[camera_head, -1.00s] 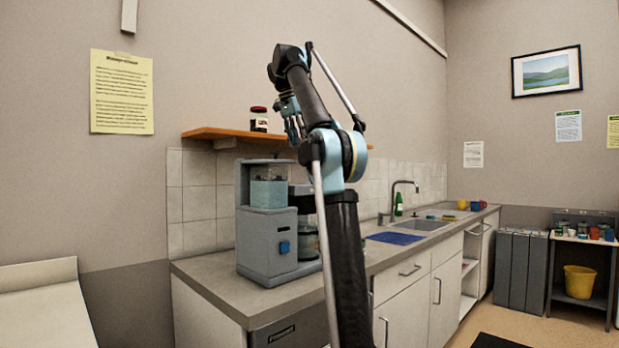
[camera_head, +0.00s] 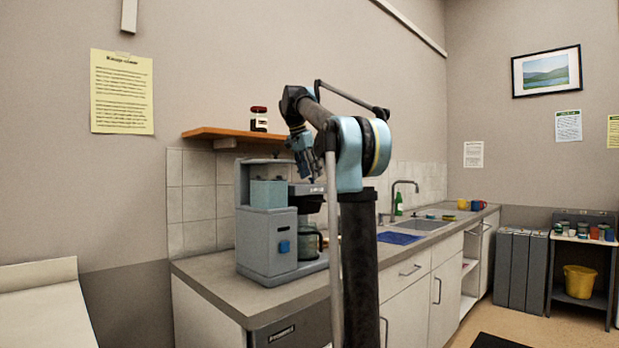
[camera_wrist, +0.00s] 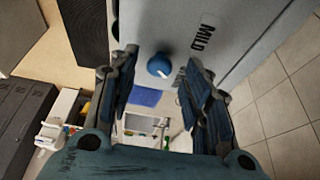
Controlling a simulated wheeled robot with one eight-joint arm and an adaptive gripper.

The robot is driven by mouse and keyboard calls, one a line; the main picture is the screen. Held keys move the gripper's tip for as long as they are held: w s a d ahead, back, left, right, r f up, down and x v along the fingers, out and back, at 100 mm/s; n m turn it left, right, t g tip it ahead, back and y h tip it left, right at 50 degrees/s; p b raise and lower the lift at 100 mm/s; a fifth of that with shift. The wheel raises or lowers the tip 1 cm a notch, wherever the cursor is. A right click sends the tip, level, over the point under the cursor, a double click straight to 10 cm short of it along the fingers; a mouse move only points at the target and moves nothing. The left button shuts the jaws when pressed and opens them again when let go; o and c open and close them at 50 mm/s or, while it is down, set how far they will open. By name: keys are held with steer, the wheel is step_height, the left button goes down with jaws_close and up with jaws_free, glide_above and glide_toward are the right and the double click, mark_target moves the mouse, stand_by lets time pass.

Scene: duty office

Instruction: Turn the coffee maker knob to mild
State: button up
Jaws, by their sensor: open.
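A second label is partly hidden by the right finger. My gripper (camera_head: 312,178) is open and empty, tilted downward by the machine's upper right part. In the wrist view the knob shows between its two fingertips; I cannot tell whether they touch it.
A glass carafe (camera_head: 308,244) sits in the machine. A wooden shelf (camera_head: 225,132) with a dark-lidded jar (camera_head: 259,119) is on the wall above. A blue mat (camera_head: 399,238), the sink (camera_head: 418,225) and its tap (camera_head: 395,200) lie farther along the counter.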

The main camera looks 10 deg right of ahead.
steer(key=shift+w+d+f, duration=0.1)
steer(key=shift+d+f, duration=0.05)
steer(key=shift+f, duration=0.35)
jaws_close()
